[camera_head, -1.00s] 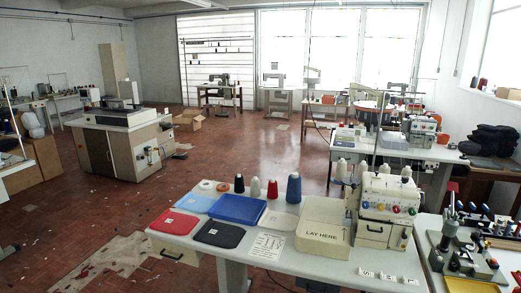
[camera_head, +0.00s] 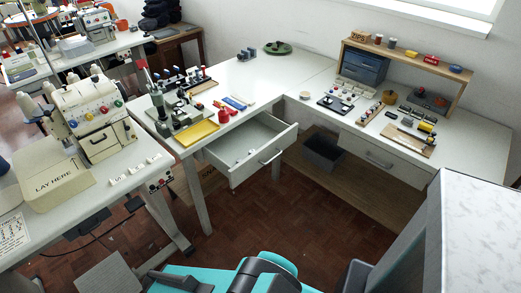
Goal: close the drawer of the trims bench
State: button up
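A white drawer (camera_head: 262,163) stands pulled well out of the front of a white bench (camera_head: 238,82) in the middle of the view. I take this to be the trims bench. The drawer has a metal handle (camera_head: 271,157) on its front, and a few small pale items lie inside. Its front faces down and right. My own teal and dark arm parts show at the bottom edge, below and apart from the drawer. My gripper cannot be made out among them.
A bench at right (camera_head: 480,150) has a shut drawer (camera_head: 378,159) and a small wooden shelf (camera_head: 405,68). A grey bin (camera_head: 322,150) stands under it. A sewing table with a white machine (camera_head: 92,115) is at left. Brown floor is clear before the open drawer.

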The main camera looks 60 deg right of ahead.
aim_at(268, 136)
jog(key=z, duration=4.75)
jog(key=i, duration=0.1)
jog(key=u, duration=2.95)
jog(key=k, duration=0.6)
jog(key=z, duration=0.2)
jog(key=i, duration=0.65)
